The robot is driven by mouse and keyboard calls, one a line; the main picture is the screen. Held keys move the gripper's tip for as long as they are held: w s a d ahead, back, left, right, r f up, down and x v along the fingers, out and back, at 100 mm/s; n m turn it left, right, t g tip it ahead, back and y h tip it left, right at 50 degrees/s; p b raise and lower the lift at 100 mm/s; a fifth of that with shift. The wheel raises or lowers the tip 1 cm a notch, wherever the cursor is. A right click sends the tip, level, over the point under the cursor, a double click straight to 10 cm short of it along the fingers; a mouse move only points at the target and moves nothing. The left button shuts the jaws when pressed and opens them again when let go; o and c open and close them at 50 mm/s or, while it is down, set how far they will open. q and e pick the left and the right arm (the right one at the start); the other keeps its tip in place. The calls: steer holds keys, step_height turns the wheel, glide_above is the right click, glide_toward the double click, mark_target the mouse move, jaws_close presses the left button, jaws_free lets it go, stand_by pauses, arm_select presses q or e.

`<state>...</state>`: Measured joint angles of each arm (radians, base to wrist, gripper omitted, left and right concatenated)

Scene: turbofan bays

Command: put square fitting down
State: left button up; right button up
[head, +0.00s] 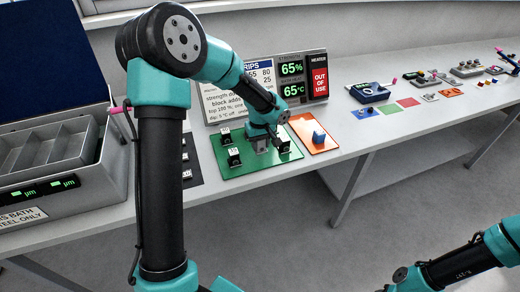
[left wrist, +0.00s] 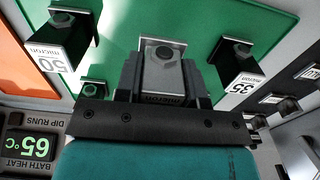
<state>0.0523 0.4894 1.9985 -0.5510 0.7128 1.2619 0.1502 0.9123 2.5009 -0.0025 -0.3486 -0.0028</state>
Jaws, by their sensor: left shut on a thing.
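My left gripper (head: 262,140) is low over the green mat (head: 222,178) and shut on a grey square fitting (left wrist: 162,72). In the left wrist view the fitting sits between the two dark fingers (left wrist: 160,88), with a round feature on its end and a partly covered label reading "micron". I cannot tell whether it touches the mat. Other labelled fittings stand around it: one marked 50 micron (left wrist: 70,42) and one marked 35 (left wrist: 237,62). In the head view, fittings (head: 234,157) show on the mat's left side. My right gripper is out of view.
An orange mat with a blue piece (head: 318,136) lies to the right. A black strip with small blocks (head: 187,158) lies to the left, beside a grey compartmented bath (head: 75,195). Display panels (head: 291,78) stand behind. Bare bench lies right of the orange mat.

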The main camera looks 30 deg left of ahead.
mark_target(260, 149)
arm_select(q)
steer(key=shift+w+a, duration=0.15)
steer(key=shift+w, duration=0.1)
steer(key=shift+f, duration=1.75)
steer(key=shift+f, duration=0.1)
steer(key=o, duration=1.1)
step_height(260, 149, up, 12)
steer(key=shift+r, duration=0.15)
